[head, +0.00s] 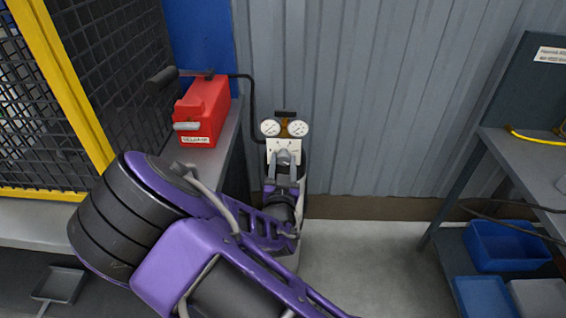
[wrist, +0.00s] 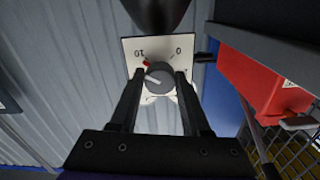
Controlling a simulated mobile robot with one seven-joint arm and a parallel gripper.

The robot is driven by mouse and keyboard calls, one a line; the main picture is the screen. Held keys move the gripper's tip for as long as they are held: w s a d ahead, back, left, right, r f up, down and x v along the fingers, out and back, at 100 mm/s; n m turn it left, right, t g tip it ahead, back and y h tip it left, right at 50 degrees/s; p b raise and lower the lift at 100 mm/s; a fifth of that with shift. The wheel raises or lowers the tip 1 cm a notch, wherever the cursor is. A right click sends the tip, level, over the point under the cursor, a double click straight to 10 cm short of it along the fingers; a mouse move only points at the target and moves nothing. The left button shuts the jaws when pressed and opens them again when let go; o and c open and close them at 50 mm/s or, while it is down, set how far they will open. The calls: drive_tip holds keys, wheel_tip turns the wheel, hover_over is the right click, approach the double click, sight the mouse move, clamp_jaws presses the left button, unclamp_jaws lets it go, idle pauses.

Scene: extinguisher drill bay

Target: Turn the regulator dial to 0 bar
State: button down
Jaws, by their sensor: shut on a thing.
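The regulator dial is a round grey knob (wrist: 161,82) on a white scale plate (wrist: 129,46), seen close in the wrist view. The plate's figures 10 and 0 appear upside down at upper left and upper right. A white line on the knob points left, and a small red mark shows at its upper left edge. My gripper (wrist: 160,75) is shut on the knob, one dark finger on each side. In the head view the plate (head: 284,145) is small, and my gripper (head: 285,160) covers the knob there.
Two round gauges (head: 270,128) sit above the plate. A red box (head: 207,105) stands on a grey bench to the left, beside a yellow-framed mesh guard (head: 70,85). A corrugated wall (head: 390,100) is behind. A shelf unit with blue bins (head: 505,248) stands right, with clear floor between.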

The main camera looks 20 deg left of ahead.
idle(0.3)
drive_tip(key=shift+c, duration=1.9)
unclamp_jaws()
drive_tip(key=v, duration=1.7)
drive_tip(key=shift+s+d, duration=0.15)
drive_tip(key=shift+s, duration=0.05)
